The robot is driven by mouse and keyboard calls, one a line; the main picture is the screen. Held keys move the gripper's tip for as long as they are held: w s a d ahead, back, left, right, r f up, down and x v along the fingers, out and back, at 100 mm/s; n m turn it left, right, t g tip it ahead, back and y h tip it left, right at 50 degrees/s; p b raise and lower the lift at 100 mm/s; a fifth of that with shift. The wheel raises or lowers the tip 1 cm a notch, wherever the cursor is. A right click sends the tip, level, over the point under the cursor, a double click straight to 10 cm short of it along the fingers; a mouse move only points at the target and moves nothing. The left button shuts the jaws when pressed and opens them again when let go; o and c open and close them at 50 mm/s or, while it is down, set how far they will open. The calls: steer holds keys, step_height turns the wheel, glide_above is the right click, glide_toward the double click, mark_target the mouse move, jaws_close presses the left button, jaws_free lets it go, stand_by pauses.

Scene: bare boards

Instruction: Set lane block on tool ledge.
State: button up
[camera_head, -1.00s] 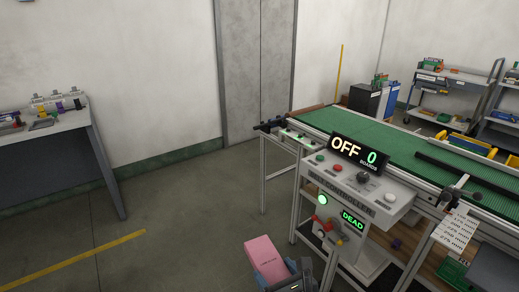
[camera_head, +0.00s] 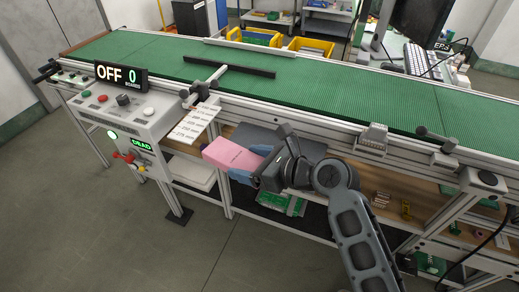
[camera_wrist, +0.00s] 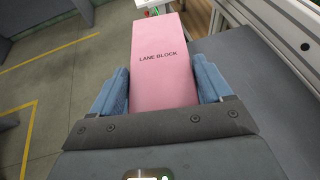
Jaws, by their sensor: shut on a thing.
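The lane block (camera_head: 232,156) is a pink box held out in front of my gripper (camera_head: 246,166), left of the wrist. In the wrist view the lane block (camera_wrist: 163,60) shows its printed name, with the blue fingers of my gripper (camera_wrist: 163,88) shut on its two sides. A dark grey flat ledge (camera_head: 258,138) juts from the conveyor's front just behind the block and gripper; it looks like the tool ledge, but no label shows. It also seems to fill the right of the wrist view (camera_wrist: 250,75). I cannot tell the block's height above it.
The green conveyor (camera_head: 330,95) runs behind, with a black bar (camera_head: 230,67) lying over it. A printed card (camera_head: 195,123) hangs left of the block, beside the control box (camera_head: 125,112). A lower shelf holds green boards (camera_head: 282,203). Floor at the front left is clear.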

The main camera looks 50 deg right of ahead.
steer(key=s+d+r+n+y+b, duration=0.1)
steer(key=s+d+r+n+y, duration=0.15)
steer(key=s+r, duration=0.3)
steer(key=shift+g, duration=0.3)
steer(key=w+d+f, duration=0.1)
steer(key=d+f, duration=0.1)
steer(key=d, duration=0.1)
steer(key=w+d+f, duration=0.2)
steer(key=d, duration=0.1)
steer(key=w+d+f+b, duration=0.1)
steer(key=d+f, duration=0.1)
steer(key=d, duration=0.1)
steer(key=shift+w+d+f, duration=0.4)
steer(key=shift+d+f, duration=0.1)
steer(key=shift+f, duration=2)
steer(key=o, duration=1.1)
